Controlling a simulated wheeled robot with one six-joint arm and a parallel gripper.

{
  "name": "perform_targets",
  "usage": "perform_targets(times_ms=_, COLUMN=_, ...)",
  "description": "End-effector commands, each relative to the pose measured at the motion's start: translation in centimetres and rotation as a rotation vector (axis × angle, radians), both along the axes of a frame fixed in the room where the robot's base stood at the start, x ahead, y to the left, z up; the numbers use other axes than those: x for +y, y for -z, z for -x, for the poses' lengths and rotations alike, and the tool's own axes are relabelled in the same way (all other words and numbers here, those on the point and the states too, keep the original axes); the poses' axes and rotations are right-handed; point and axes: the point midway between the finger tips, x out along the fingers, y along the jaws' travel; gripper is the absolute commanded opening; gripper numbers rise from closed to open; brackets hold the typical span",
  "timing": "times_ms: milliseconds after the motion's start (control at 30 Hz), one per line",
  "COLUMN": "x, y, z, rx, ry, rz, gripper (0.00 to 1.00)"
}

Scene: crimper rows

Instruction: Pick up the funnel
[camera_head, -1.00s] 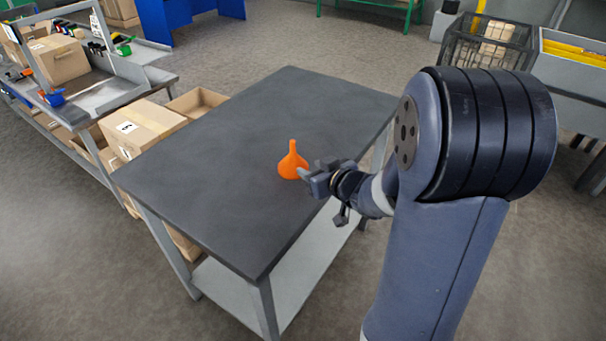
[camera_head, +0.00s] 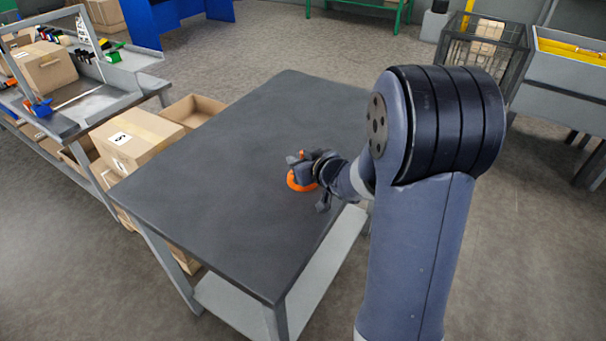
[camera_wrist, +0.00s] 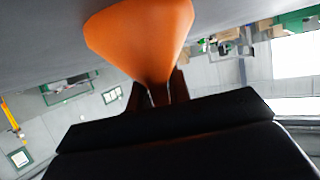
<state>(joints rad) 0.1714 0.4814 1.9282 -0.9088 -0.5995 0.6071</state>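The orange funnel (camera_head: 294,184) stands wide end down on the dark table top (camera_head: 215,165), near its right side. My gripper (camera_head: 300,165) is at the funnel's upper part and hides its spout in the head view. In the wrist view the funnel (camera_wrist: 140,38) fills the top middle, its cone narrowing toward my gripper (camera_wrist: 158,93). The two fingers are apart, one on each side of the spout, with thin light gaps showing beside it. The funnel looks upright and still rests on the table.
The rest of the table top is clear. Cardboard boxes (camera_head: 140,135) stand beside the table on the left, near a grey workbench (camera_head: 95,105) with small tools. A wire cage (camera_head: 480,48) and a grey bin (camera_head: 560,75) stand at the back right.

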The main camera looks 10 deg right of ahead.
Motion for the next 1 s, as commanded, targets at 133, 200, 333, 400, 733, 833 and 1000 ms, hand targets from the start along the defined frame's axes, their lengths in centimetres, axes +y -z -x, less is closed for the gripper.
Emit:
perform_targets(times_ms=133, x=0.0, y=0.0, z=0.0, rx=0.001, ry=0.0, rz=0.0, gripper=0.05)
perform_targets(times_ms=200, x=0.0, y=0.1, z=0.0, rx=0.002, ry=0.0, rz=0.001, gripper=0.0)
perform_targets(times_ms=333, x=0.0, y=0.1, z=0.1, rx=0.003, ry=0.0, rz=0.0, gripper=0.0)
perform_targets(times_ms=400, x=0.0, y=0.2, z=0.1, rx=0.004, ry=0.0, rz=0.0, gripper=0.0)
perform_targets(times_ms=733, x=0.0, y=-0.8, z=0.1, rx=0.006, ry=0.001, rz=0.002, gripper=0.0)
perform_targets(times_ms=833, x=0.0, y=-2.8, z=0.1, rx=0.0, ry=0.0, rz=0.002, gripper=0.0)
perform_targets(times_ms=1000, x=0.0, y=-6.6, z=0.0, rx=-0.001, ry=0.0, rz=0.002, gripper=0.0)
